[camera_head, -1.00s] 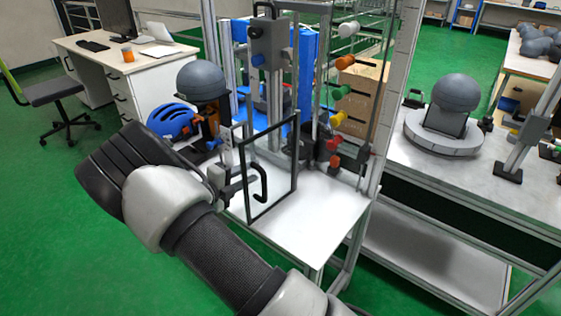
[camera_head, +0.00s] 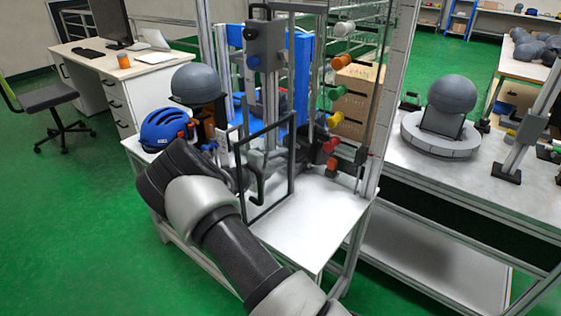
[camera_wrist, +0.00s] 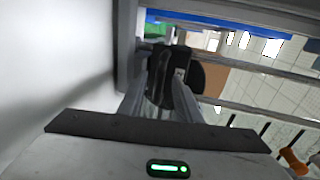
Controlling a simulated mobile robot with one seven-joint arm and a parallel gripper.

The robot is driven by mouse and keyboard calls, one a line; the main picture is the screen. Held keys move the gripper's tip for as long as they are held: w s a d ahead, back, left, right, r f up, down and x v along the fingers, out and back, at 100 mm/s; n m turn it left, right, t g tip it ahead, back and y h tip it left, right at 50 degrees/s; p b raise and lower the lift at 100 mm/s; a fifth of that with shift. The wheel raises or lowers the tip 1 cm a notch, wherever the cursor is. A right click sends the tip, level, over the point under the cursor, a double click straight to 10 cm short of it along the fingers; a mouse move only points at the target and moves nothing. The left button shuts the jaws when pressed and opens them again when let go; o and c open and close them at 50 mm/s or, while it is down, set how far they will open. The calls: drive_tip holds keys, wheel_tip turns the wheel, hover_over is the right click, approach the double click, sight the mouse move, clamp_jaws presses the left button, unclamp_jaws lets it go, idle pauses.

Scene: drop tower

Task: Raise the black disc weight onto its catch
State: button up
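The black disc weight (camera_wrist: 198,77) shows in the wrist view as a dark rounded shape just beyond my fingertips. In the head view a dark round body (camera_head: 313,150), probably the weight, is partly hidden behind the door frame, low in the tower. My gripper (camera_wrist: 164,90) has its two fingers apart, pointing at the weight's dark middle part. Contact with it cannot be made out. The catch cannot be clearly picked out; a grey block (camera_head: 265,42) sits high on the tower.
The open door with its black handle stands close to my wrist. Coloured knobs (camera_head: 334,119) line the right post. The white table top (camera_head: 315,230) in front is clear.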

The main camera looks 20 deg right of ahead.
drive_tip(key=shift+w+d, duration=0.15)
clamp_jaws()
